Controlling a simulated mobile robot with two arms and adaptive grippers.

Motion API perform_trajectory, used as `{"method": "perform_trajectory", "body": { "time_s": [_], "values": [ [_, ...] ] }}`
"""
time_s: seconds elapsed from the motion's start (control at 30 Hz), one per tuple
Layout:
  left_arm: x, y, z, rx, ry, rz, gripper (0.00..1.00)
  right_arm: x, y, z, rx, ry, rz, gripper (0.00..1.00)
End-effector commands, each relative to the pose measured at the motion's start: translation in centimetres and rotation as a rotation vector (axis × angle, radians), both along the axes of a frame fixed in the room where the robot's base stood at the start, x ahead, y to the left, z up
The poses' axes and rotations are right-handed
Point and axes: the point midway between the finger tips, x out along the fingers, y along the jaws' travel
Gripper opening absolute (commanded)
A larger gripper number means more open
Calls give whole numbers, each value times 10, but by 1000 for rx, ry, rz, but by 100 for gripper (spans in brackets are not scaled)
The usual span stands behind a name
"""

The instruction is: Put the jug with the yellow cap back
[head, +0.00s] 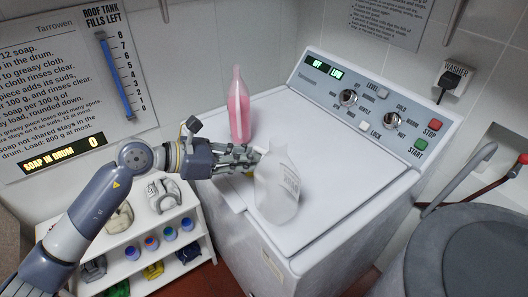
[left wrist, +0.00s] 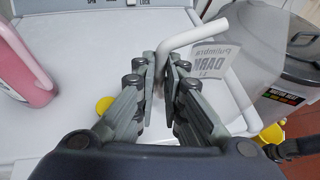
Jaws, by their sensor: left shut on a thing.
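A pale, translucent jug (head: 278,190) with printed text stands at the front of the washer lid in the head view. My left gripper (head: 250,157) reaches it from the left and is shut on its white handle. In the left wrist view, the fingers (left wrist: 162,75) close around the handle (left wrist: 195,37), with the clear, labelled body (left wrist: 215,70) to the right. A small round yellow thing (left wrist: 104,104), possibly the cap, shows left of the fingers; the head view shows a bit of yellow (head: 250,173) below the hand. My right gripper is not clearly in view.
A pink jug (head: 239,108) stands behind the hand on the washer (head: 325,205). The control panel (head: 375,105) rises behind the lid. A white shelf (head: 190,206) with cups and cloths stands left, and a grey lidded drum (head: 470,250) right.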

Motion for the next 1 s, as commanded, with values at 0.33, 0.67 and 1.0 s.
{"method": "perform_trajectory", "body": {
  "time_s": [0.33, 0.67, 1.0],
  "values": [
    [47, -30, -4, -1, 0, 0, 0, -4, 0, 17, -1, 5, -1, 29],
    [56, -37, -28, -2, 7, 2, 0, -4, 0, 32, 0, 7, -1, 29],
    [56, -36, -42, 0, -2, 1, 0, -4, 0, 33, 0, 7, -2, 29]
  ]
}}
